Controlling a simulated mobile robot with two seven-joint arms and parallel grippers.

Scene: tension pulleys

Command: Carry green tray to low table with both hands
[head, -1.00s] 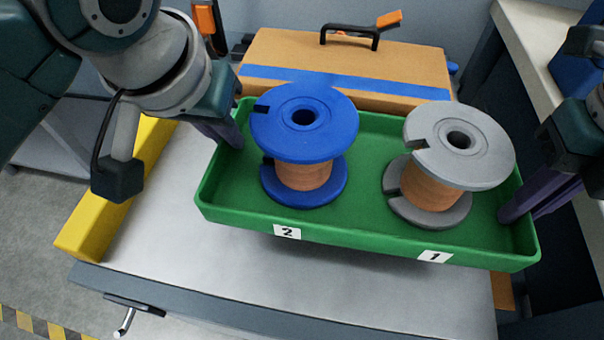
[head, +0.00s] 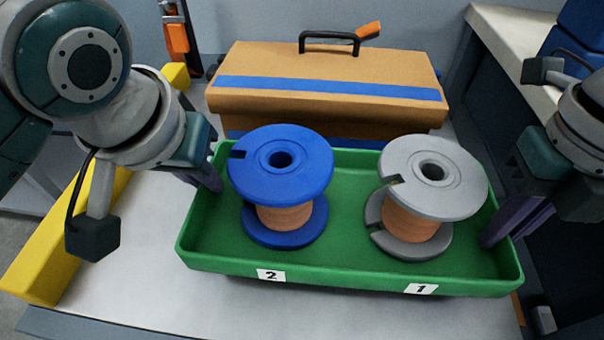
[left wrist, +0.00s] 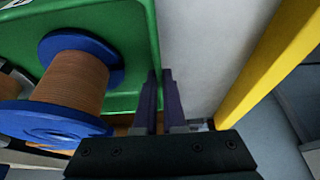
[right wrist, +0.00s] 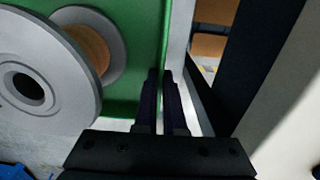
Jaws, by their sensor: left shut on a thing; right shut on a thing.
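The green tray (head: 340,275) is at the middle of the head view, over a grey metal table top. It carries a blue spool (head: 281,165) at label 2 and a grey spool (head: 432,178) at label 1, both upright and wound with copper-coloured wire. My left gripper (head: 212,182) is shut on the tray's left end wall; the wall also shows between its fingers in the left wrist view (left wrist: 160,85). My right gripper (head: 490,240) is shut on the right end wall, as the right wrist view (right wrist: 160,85) shows. I cannot tell whether the tray touches the table.
A tan case (head: 325,85) with a blue stripe and black handle stands close behind the tray. A yellow bar (head: 60,250) lies along the table's left edge. A pale counter (head: 515,40) with blue bins is at the back right. Bare table top (head: 250,310) shows in front.

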